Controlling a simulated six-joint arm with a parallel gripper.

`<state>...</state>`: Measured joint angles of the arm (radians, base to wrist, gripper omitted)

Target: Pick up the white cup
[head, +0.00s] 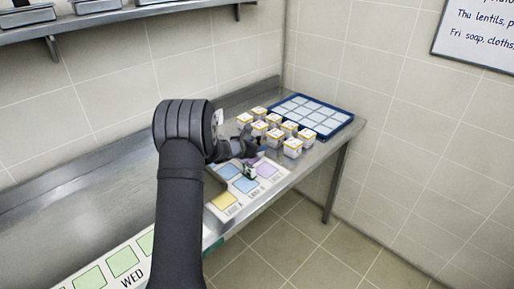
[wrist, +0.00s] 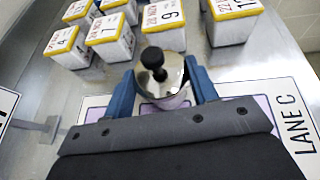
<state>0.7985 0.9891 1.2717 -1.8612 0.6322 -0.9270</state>
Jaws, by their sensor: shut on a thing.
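No plain white cup can be made out in either view. In the wrist view, my gripper (wrist: 163,78) has its two blue fingers on either side of a shiny metal round vessel (wrist: 172,76) with a black knob on top. It is shut on this vessel, which is over a purple square of the lane mat (wrist: 255,88). The vessel's lower part is hidden by my gripper's body. In the head view, my gripper (head: 262,150) is low over the far part of the mat (head: 232,197), and my arm hides much of it.
Several white boxes with yellow-edged tops (head: 292,148) stand just beyond my gripper, close to the fingers. A blue-rimmed tray (head: 340,126) lies behind them at the counter's far end. A small white and dark green thing (head: 248,172) is on the mat.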

